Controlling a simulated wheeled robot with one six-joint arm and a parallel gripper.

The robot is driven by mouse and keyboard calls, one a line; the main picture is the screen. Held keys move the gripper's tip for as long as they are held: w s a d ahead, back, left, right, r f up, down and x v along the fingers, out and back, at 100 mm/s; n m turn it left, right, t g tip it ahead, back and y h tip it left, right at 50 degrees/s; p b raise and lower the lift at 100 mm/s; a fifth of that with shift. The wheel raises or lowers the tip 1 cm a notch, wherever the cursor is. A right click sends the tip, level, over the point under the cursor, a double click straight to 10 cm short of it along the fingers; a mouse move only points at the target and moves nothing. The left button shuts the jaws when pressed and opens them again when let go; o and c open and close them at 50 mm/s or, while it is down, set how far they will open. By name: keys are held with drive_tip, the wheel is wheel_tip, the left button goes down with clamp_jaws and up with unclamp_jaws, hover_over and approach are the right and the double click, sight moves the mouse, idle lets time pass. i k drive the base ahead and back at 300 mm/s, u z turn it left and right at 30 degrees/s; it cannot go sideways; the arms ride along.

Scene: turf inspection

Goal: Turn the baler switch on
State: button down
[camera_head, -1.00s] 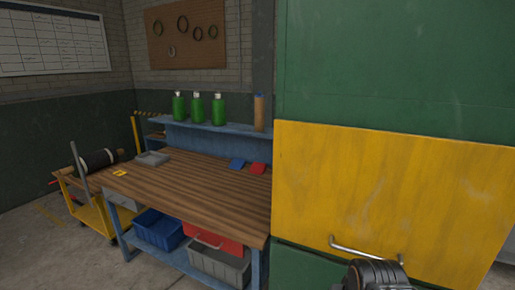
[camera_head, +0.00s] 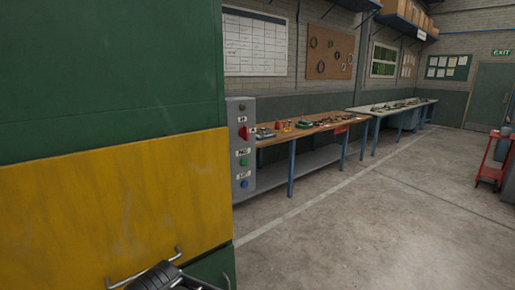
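The baler, a big green machine (camera_head: 110,55) with a yellow front panel (camera_head: 115,195), fills the left of the head view. A narrow grey control box (camera_head: 238,190) is on its right edge. The box carries a red switch (camera_head: 244,132) near the top, a green button (camera_head: 244,162) below it and a blue button (camera_head: 245,184) lower down. Small labels beside them are too small to read. The red switch's setting cannot be told.
A wooden bench (camera_head: 300,136) with small items stands behind the control box, and a longer pale-topped table (camera_head: 390,109) beyond it. A red cart (camera_head: 492,160) stands at the right. The concrete floor (camera_head: 370,235) in front is clear.

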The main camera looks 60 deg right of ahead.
sight(243, 132)
drive_tip(key=z, duration=1.5)
